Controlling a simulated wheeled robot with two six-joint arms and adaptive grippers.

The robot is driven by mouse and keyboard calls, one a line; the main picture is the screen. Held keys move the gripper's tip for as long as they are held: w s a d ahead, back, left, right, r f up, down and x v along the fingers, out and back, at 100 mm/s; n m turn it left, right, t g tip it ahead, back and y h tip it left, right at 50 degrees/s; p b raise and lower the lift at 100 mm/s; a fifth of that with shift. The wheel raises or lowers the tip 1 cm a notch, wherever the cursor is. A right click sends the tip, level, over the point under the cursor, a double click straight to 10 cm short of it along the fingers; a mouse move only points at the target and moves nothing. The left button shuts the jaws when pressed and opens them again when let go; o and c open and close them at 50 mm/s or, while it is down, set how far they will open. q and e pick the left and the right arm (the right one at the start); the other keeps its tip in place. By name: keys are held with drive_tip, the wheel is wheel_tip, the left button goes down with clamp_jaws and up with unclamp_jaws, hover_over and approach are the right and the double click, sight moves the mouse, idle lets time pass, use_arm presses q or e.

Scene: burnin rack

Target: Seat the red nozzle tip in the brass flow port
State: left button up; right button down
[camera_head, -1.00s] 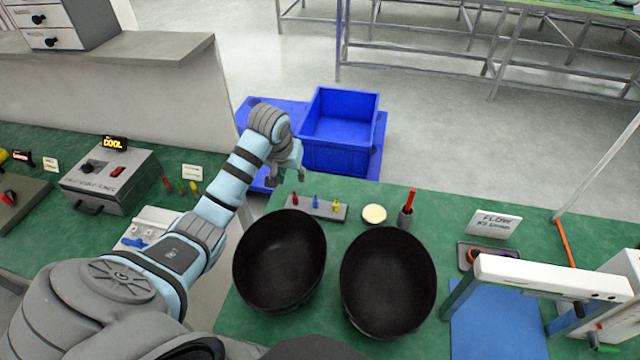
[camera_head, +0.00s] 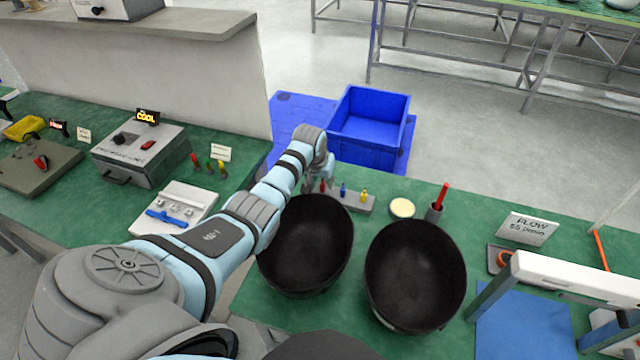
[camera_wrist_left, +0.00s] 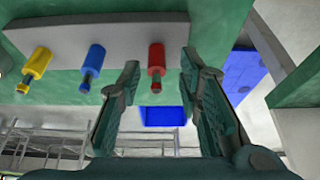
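The red nozzle tip (camera_head: 323,186) stands at the left end of a grey rack (camera_head: 353,203), beside a blue tip (camera_head: 342,189) and a yellow tip (camera_head: 364,194). My left gripper (camera_head: 310,187) is at this left end. In the left wrist view my left gripper (camera_wrist_left: 160,70) is open, and the red tip (camera_wrist_left: 157,56) shows between its fingers, with gaps on both sides. A dark holder with an orange ring (camera_head: 503,258) sits by the FLOW sign (camera_head: 528,228); I cannot tell whether it is the brass flow port. My right gripper is not in view.
Two black bowls (camera_head: 305,250) (camera_head: 415,270) stand in front of the rack. A round cream disc (camera_head: 402,208) and a cup with a red stick (camera_head: 435,212) are right of it. A blue bin (camera_head: 372,142) stands beyond the table. A white-topped frame (camera_head: 580,275) is at right.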

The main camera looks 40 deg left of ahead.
use_arm(q)
drive_tip(key=shift+s+r, duration=0.15)
drive_tip(key=shift+c, duration=1.4)
drive_tip(key=shift+d, duration=0.2)
drive_tip(key=c, duration=0.4)
drive_tip(key=shift+c, duration=0.2)
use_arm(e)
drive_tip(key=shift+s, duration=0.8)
